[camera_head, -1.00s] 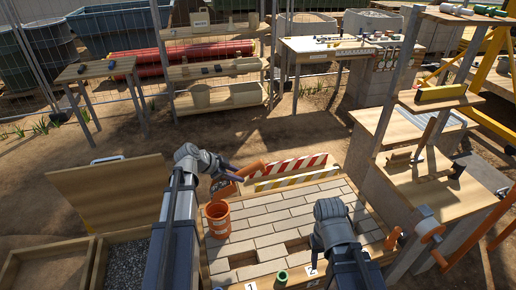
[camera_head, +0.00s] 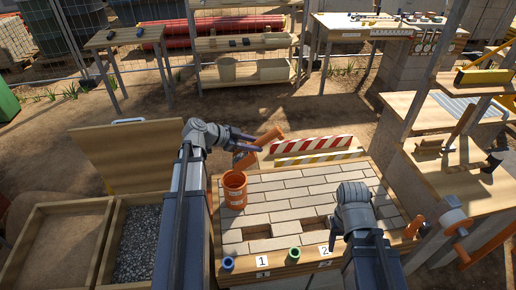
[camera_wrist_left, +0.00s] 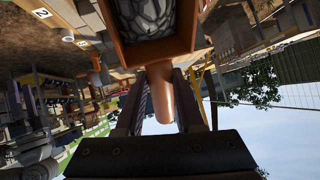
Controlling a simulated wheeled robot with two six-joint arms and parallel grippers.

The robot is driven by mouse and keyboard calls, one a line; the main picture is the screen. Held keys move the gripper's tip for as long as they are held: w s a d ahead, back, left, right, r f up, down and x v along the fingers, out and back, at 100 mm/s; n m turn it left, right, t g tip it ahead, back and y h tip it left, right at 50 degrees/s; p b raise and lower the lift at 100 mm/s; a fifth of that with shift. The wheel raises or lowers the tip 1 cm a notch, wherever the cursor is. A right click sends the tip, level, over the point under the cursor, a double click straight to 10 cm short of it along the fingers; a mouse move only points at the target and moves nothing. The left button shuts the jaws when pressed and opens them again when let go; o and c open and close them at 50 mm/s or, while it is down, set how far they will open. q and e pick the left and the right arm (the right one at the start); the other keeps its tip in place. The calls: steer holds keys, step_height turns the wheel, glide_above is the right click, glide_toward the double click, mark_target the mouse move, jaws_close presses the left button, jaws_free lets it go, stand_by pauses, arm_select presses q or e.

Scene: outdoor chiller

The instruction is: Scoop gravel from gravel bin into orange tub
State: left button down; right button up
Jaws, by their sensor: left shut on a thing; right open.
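My left gripper (camera_head: 246,141) is shut on the orange handle (camera_head: 269,136) of a scoop. The scoop's pan, holding grey gravel (camera_wrist_left: 150,22), fills the top of the left wrist view, with the handle (camera_wrist_left: 186,105) between the fingers. In the head view the scoop is just behind the orange tub (camera_head: 234,191), which stands upright on the paved block's left rear corner. I cannot tell whether the tub holds gravel. The gravel bin (camera_head: 107,247), with grey gravel (camera_head: 140,238), is left of my left arm. My right arm is over the paved block; its gripper fingers are hidden.
An empty wooden bin (camera_head: 58,203) adjoins the gravel bin, with a tilted board (camera_head: 125,160) behind. A striped barrier (camera_head: 315,146) is behind; wooden shelves (camera_head: 445,170) stand right.

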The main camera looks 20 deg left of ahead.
arm_select(q)
steer(key=shift+s+a+f+n+t+h+b, duration=0.15)
steer(key=shift+s+a+t+h+b, duration=0.45)
steer(key=shift+b, duration=0.6)
steer(key=shift+s+a+f+n+t+h+b, duration=0.15)
steer(key=shift+a+h+b, duration=0.25)
steer(key=shift+a+b, duration=0.65)
steer(key=shift+s+a+f+n+t+h+b, duration=0.15)
steer(key=shift+s+a+t+h+b, duration=0.3)
steer(key=shift+b, duration=0.9)
steer(key=shift+s+a+r+t+h+b, duration=0.15)
steer(key=shift+s+a+t+h+b, duration=0.1)
steer(key=shift+a+h+b, duration=0.3)
steer(key=shift+s+a+r+t+h+b, duration=0.15)
steer(key=shift+s+a+t+h+b, duration=0.15)
steer(key=shift+b, duration=0.35)
step_height(320, 180, up, 7)
steer(key=m+g+y+p, duration=0.1)
steer(key=g+y+p, duration=0.3)
steer(key=p, duration=1.6)
steer(key=shift+g+y, duration=0.35)
steer(key=shift+y, duration=0.85)
